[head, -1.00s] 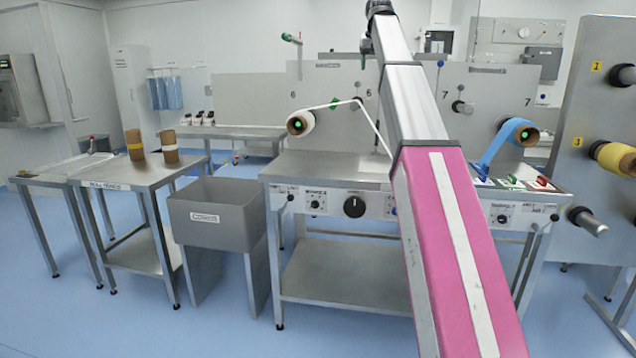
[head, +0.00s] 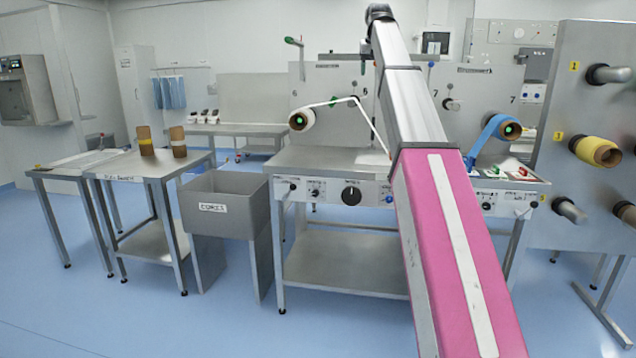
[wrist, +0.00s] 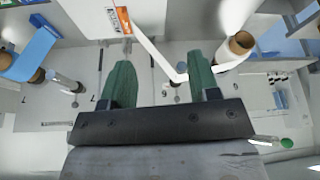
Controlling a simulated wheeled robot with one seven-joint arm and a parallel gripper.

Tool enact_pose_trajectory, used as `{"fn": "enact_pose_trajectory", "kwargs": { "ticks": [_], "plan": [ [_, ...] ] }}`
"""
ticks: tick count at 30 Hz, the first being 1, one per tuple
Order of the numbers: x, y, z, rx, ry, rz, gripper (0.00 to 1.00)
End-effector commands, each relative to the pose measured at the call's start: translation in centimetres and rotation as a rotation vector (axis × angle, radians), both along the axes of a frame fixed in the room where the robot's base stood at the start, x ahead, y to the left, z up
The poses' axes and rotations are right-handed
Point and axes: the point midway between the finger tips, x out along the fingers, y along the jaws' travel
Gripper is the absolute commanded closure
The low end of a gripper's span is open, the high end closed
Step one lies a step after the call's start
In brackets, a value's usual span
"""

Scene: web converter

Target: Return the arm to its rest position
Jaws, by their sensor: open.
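My arm rises through the middle of the head view, with its pink and grey links in front of the machine. My gripper (wrist: 162,82) shows in the wrist view with two green fingers spread apart. No object is held between them. A white web strip passes behind the fingers in that view. In the head view I cannot make out the fingers near the arm's far end.
The machine bench (head: 330,160) carries a white roll (head: 302,120) and a blue roll (head: 497,128). A grey bin (head: 225,205) and a side table (head: 125,168) with two brown cores stand left. A rack with a yellow roll (head: 597,150) stands right. Blue floor in front is clear.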

Motion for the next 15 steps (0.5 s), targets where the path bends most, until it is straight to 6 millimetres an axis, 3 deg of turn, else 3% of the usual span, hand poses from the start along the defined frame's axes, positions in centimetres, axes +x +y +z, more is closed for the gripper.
{"fn": "enact_pose_trajectory", "kwargs": {
  "ticks": [8, 15],
  "plan": [
    [0.1, 0.0, -3.8, 0.000, 0.015, 0.000, 0.44],
    [0.1, 0.0, -8.9, 0.000, 0.036, 0.000, 0.44]
  ]
}}
